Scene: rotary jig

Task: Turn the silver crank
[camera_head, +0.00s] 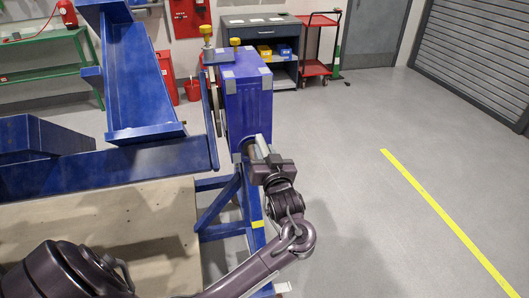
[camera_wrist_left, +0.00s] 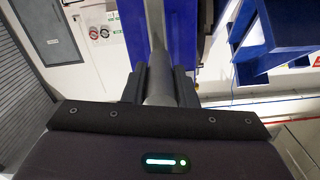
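The silver crank (camera_head: 261,144) is at the lower front of the blue gearbox-like housing (camera_head: 248,100) in the head view. Only a short bright piece of its handle shows above my left gripper (camera_head: 264,163). In the left wrist view the crank's grey round handle (camera_wrist_left: 160,78) stands between the two dark fingers of my left gripper (camera_wrist_left: 160,86). Both fingers sit against its sides, so the gripper looks shut on it. The fingers and palm hide the lower end of the handle. My right gripper is not in view.
A blue jig frame (camera_head: 140,75) fills the left, above a wooden board (camera_head: 130,230). A grey cabinet (camera_head: 262,45) and a red cart (camera_head: 318,60) stand at the back. The floor to the right is clear, with a yellow line (camera_head: 440,213).

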